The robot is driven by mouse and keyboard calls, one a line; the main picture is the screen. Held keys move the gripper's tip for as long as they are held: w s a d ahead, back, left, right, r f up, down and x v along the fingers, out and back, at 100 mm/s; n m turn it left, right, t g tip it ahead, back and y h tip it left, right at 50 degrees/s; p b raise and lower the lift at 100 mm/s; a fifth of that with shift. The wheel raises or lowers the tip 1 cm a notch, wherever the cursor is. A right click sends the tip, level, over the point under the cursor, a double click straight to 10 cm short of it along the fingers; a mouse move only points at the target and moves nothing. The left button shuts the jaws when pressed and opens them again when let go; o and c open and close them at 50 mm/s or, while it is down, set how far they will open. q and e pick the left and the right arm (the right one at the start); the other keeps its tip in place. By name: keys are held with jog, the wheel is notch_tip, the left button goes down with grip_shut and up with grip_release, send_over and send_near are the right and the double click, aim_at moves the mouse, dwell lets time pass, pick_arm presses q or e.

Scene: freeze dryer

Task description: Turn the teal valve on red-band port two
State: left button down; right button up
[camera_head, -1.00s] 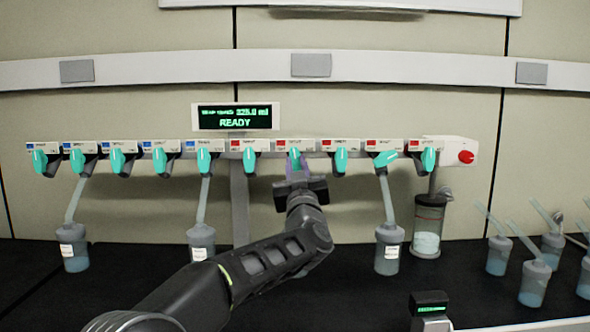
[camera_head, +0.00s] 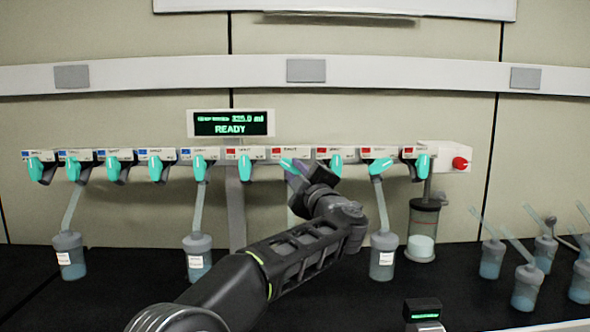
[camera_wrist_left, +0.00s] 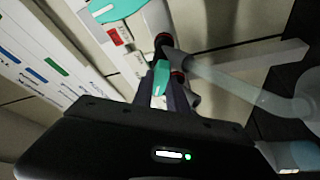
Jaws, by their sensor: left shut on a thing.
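The row of ports (camera_head: 205,154) has blue bands on the left and red bands on the right. My left gripper (camera_head: 298,177) is shut on the teal valve of red-band port two (camera_head: 287,163), whose tip shows tilted to the upper left above the fingers. In the left wrist view this valve (camera_wrist_left: 161,72) shows between the left gripper's fingers (camera_wrist_left: 170,92), which hide its lower part. A pale tube (camera_head: 295,222) shows partly behind my arm below this port. My right gripper is not in view.
Neighbouring teal valves (camera_head: 245,167) (camera_head: 336,164) stand close on both sides. The red-band port four valve (camera_head: 381,166) is tilted, above a tube and flask (camera_head: 383,257). A red knob (camera_head: 460,163) is at the row's right end. Several loose flasks (camera_head: 527,287) stand at the right.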

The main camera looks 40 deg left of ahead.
pick_arm(q)
jog(key=shift+n, duration=0.4)
jog(key=c, duration=1.3)
grip_release()
jog(key=b+v, duration=0.1)
jog(key=v, duration=0.7)
jog(key=shift+r, duration=0.15)
